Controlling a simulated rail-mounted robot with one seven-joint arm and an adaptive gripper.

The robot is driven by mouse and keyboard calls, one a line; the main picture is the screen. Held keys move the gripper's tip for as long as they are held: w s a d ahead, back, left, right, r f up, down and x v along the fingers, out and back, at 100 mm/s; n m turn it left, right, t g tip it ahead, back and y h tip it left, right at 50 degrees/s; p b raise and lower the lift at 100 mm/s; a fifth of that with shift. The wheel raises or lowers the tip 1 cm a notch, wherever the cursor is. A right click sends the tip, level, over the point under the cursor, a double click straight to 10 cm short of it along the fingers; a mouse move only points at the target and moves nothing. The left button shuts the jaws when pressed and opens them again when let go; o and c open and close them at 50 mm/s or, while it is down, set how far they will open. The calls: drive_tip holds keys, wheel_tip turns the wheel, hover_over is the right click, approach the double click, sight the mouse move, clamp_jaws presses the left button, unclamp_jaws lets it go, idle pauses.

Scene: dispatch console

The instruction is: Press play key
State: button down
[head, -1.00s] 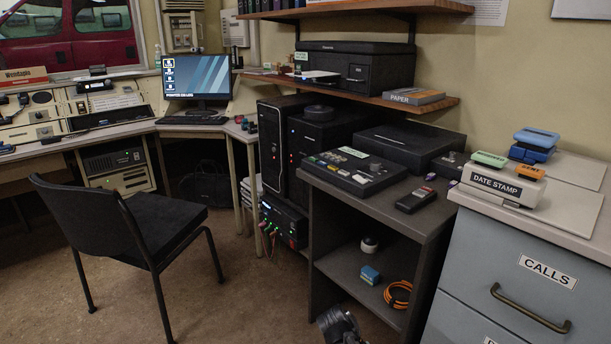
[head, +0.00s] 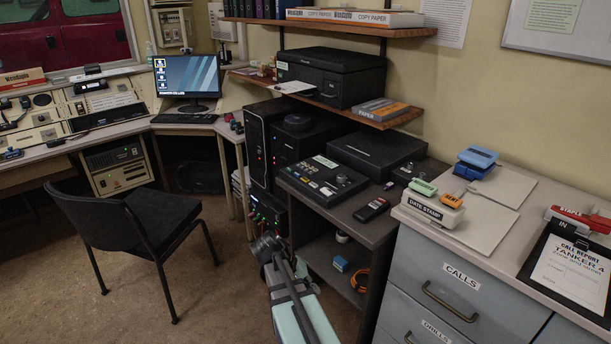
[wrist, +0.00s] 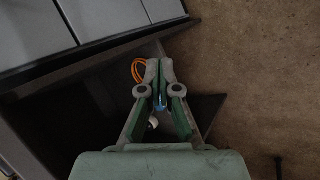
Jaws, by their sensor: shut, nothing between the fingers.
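The play key cannot be picked out by its marking. A black recorder-like deck (head: 323,181) with a row of small coloured and pale keys lies on the dark side desk in the head view. Its key labels are too small to read. My gripper (wrist: 160,66) is in the wrist view with its fingertips together and nothing between them. It points down in front of the open shelf under the desk, away from the deck. The deck is not visible in the wrist view.
A black handset (head: 371,209) lies on the desk right of the deck. An orange cable coil (head: 360,281) and a blue box (head: 340,264) are on the lower shelf. A grey drawer cabinet (head: 440,262) stands at right, a chair (head: 125,225) at left. Floor between is open.

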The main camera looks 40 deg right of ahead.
drive_tip(key=w+d+r+t+h+p, duration=0.1)
drive_tip(key=w+d+r+p, duration=0.2)
drive_tip(key=w+r+p, duration=0.3)
drive_tip(key=w+d+r+t+p, duration=0.1)
drive_tip(key=w+d+r+p, duration=0.25)
drive_tip(key=r, duration=0.45)
drive_tip(key=w+d+r+t+h+p, duration=0.1)
drive_tip(key=w+d+r+t+p, duration=0.1)
drive_tip(key=w+d+r+p, duration=0.35)
wheel_tip(320, 180, up, 13)
drive_tip(key=t+h+p, duration=0.1)
drive_tip(key=t+p, duration=0.2)
drive_tip(key=p, duration=0.3)
hover_over(312, 185)
drive_tip(key=shift+w+d+f, duration=0.1)
drive_tip(key=shift+f, duration=0.1)
drive_tip(key=shift+f, duration=0.15)
wheel_tip(312, 185, down, 8)
drive_tip(key=b, duration=0.3)
drive_tip(key=shift+f+b, duration=0.3)
drive_tip(key=shift+b, duration=0.15)
drive_tip(key=shift+f+b, duration=0.45)
drive_tip(key=shift+b, duration=0.1)
